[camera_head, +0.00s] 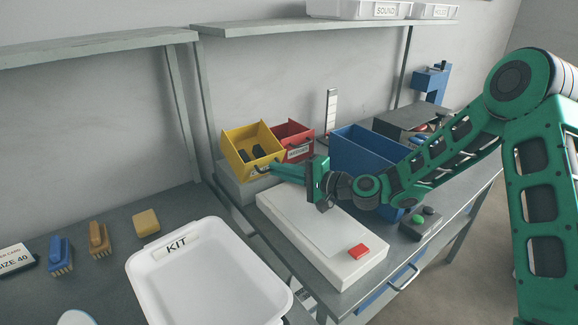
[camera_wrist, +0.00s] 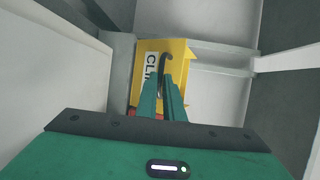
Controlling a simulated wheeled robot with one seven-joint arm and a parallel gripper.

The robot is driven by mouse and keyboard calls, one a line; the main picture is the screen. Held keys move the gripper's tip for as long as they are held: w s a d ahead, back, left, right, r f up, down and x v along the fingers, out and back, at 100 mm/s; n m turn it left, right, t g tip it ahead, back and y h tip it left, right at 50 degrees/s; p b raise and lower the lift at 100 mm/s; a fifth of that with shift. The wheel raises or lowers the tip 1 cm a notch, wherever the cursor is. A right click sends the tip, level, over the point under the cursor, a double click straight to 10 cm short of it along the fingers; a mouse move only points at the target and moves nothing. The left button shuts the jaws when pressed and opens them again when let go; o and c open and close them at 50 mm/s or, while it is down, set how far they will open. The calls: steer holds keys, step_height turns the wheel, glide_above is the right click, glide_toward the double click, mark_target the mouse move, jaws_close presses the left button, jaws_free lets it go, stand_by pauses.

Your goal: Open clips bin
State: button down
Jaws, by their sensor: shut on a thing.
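The clips bin is the yellow bin (camera_head: 238,137) on a grey base at the back of the bench, with dark pieces visible inside its open top. In the wrist view the yellow bin (camera_wrist: 181,56) shows a white label (camera_wrist: 151,70) reading "CLI", partly hidden by my fingers. A dark curved handle (camera_wrist: 165,58) is on its front. My gripper (camera_head: 264,169) reaches the bin's front from the right. In the wrist view my gripper (camera_wrist: 163,84) has its green fingers close together, shut on the handle.
A red bin (camera_head: 291,132) with a label stands right beside the yellow one. A blue bin (camera_head: 362,150) is close behind my forearm. A white box with a red button (camera_head: 358,251) lies below my gripper. A white KIT tray (camera_head: 205,275) is at front left; shelves run above.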

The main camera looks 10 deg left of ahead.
steer(key=shift+s+d+f, duration=0.15)
steer(key=shift+s+f, duration=0.05)
steer(key=shift+f, duration=0.4)
steer(key=shift+s+d+f, duration=0.15)
steer(key=shift+f, duration=0.4)
steer(key=shift+s+f, duration=0.2)
steer(key=shift+f, duration=0.1)
steer(key=c, duration=1.9)
jaws_free()
steer(key=shift+f, duration=0.1)
steer(key=shift+c, duration=0.2)
steer(key=shift+o, duration=0.2)
steer(key=shift+w, duration=0.1)
steer(key=shift+w+r, duration=0.1)
steer(key=shift+r, duration=0.2)
steer(key=shift+d+r, duration=0.1)
steer(key=shift+d, duration=0.1)
steer(key=v, duration=1)
steer(key=shift+d, duration=0.15)
